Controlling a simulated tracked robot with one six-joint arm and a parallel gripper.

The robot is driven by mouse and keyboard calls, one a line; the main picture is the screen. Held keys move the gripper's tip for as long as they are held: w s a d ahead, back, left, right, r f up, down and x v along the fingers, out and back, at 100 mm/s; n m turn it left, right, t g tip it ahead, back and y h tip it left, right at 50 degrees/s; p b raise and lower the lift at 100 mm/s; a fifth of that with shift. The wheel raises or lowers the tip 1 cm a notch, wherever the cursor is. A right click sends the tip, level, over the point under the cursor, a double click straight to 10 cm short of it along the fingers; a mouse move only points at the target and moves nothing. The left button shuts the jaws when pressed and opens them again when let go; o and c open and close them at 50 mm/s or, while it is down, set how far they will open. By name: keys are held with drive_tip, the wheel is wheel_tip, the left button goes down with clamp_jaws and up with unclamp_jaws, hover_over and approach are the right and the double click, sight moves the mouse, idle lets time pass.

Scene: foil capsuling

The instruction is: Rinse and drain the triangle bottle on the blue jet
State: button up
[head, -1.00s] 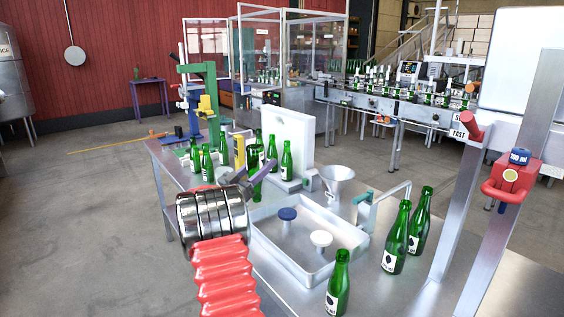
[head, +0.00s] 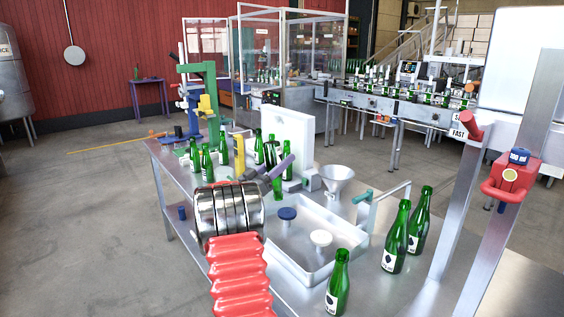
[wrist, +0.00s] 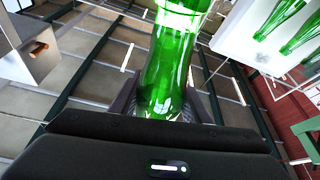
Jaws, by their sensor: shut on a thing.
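My gripper (head: 279,172) is shut on a green bottle (head: 277,188), left of the sink tray and above the table. In the wrist view the held bottle (wrist: 168,70) stands between the two dark fingers (wrist: 165,104), with a pale band near the top edge. Its label mark cannot be read, so I cannot tell whether it is a triangle. The blue jet (head: 287,214) is a round blue head in the tray (head: 292,262), right of my gripper. A white jet (head: 320,238) sits beside it.
Green bottles stand at the right front (head: 396,240), (head: 339,285), (head: 419,222). Several more (head: 206,163) stand behind my gripper. A funnel (head: 337,182), a white panel (head: 291,143) and a bent tap pipe (head: 388,192) border the tray. A red post fixture (head: 512,180) stands at right.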

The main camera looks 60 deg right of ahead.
drive_tip(key=n+t, duration=0.1)
drive_tip(key=n, duration=0.2)
drive_tip(key=n+t, duration=0.2)
drive_tip(key=n, duration=0.1)
drive_tip(key=shift+r+n, duration=0.1)
drive_tip(key=shift+n, duration=0.3)
drive_tip(key=shift+n+g+y, duration=0.1)
drive_tip(key=shift+n+y, duration=1.35)
drive_tip(key=shift+n, duration=2.85)
drive_tip(key=shift+n+g+y, duration=0.1)
drive_tip(key=shift+n+y, duration=1.4)
drive_tip(key=shift+n, duration=2.8)
drive_tip(key=shift+n+g+y, duration=0.1)
drive_tip(key=shift+n+y, duration=1.35)
drive_tip(key=shift+n, duration=2.85)
drive_tip(key=shift+w, duration=0.1)
